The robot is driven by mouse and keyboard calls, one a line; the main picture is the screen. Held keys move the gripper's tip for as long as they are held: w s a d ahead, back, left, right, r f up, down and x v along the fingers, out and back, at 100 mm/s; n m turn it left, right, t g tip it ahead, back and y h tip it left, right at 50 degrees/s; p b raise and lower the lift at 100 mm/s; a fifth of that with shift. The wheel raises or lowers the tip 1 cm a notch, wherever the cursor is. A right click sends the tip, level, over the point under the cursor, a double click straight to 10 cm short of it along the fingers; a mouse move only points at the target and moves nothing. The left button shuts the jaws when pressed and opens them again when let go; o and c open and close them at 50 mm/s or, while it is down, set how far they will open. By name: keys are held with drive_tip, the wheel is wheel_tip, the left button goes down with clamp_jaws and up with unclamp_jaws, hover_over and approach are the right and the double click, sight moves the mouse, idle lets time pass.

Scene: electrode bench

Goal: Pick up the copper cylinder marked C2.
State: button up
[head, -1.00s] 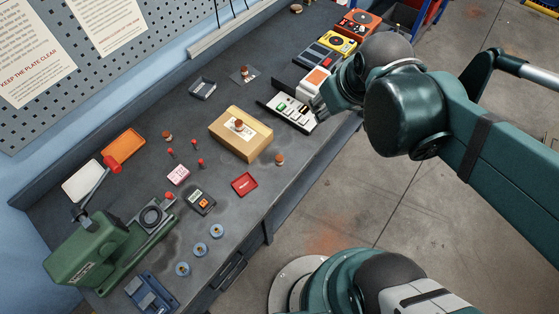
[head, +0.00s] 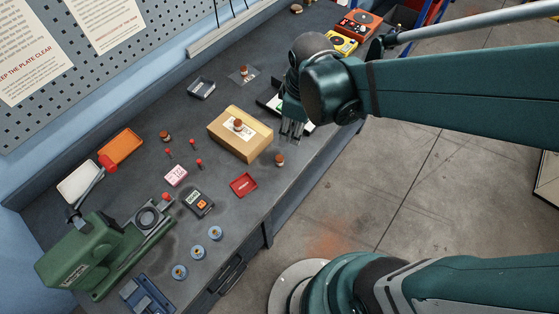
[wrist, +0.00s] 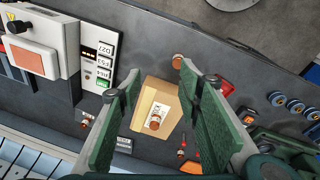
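Several copper cylinders stand on the bench, their marks too small to read, so I cannot tell which is C2. One cylinder (head: 239,123) stands on a label on the cardboard box (head: 254,146); it also shows in the wrist view (wrist: 154,125). Another cylinder (head: 280,159) stands on bare bench near the front edge, also in the wrist view (wrist: 178,61). Others stand at the left (head: 164,136) and back (head: 244,71). My gripper (head: 292,134) is above the bench, right of the box.
A switch panel (wrist: 97,66) and instruments stand on the box's right in the head view. Small red-topped pins (head: 199,163) stand left of the box.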

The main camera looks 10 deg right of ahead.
sight(279, 158)
drive_tip(key=a+f+n, duration=0.1)
drive_tip(key=f, duration=0.1)
drive_tip(key=a+f+n+g, duration=0.1)
drive_tip(key=f, duration=0.1)
drive_tip(key=a+f+n+b, duration=0.1)
drive_tip(key=a+f+n, duration=0.1)
drive_tip(key=f, duration=0.1)
drive_tip(key=shift+f+g, duration=0.1)
drive_tip(key=shift+g, duration=0.2)
drive_tip(key=shift+s+a+f+n, duration=0.15)
drive_tip(key=shift+a+f+n, duration=0.25)
drive_tip(key=shift+f, duration=0.25)
drive_tip(key=shift+f+b, duration=0.3)
drive_tip(key=shift+f, duration=1)
drive_tip(key=shift+d+f+b, duration=0.1)
drive_tip(key=shift+f+b, duration=0.3)
drive_tip(key=shift+f, duration=2.15)
